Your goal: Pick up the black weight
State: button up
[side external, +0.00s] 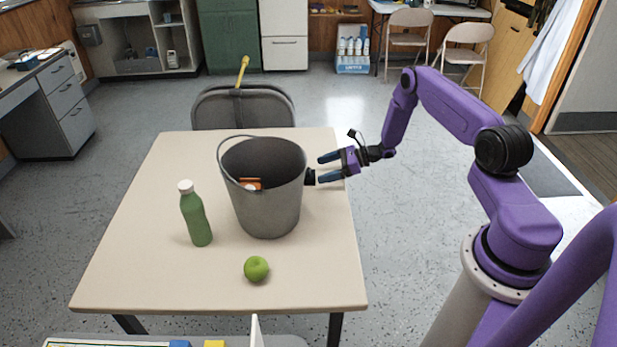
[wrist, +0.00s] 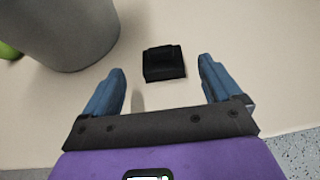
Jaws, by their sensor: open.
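The black weight (wrist: 163,64) is a small dark block with a raised top. In the wrist view it sits on the table just beyond my fingertips, between their lines. In the side view only part of the black weight (side external: 310,177) shows, at the right side of the grey bucket, close to my lower finger. My gripper (side external: 319,170) is at the right edge of the table, pointing left toward the bucket. In the wrist view my gripper (wrist: 161,73) has its two blue fingers wide apart with nothing between them.
The grey bucket (side external: 268,208) stands left of the weight and holds something orange. A green bottle (side external: 196,216) and a green apple (side external: 256,269) are on the table (side external: 140,270). A dark chair (side external: 242,108) stands behind it. The table's front right is clear.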

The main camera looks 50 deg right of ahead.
aim_at(308, 169)
jog(key=shift+x, duration=3)
jog(key=shift+w+r, duration=0.1)
jog(key=shift+r, duration=0.05)
jog(key=c, duration=1.4)
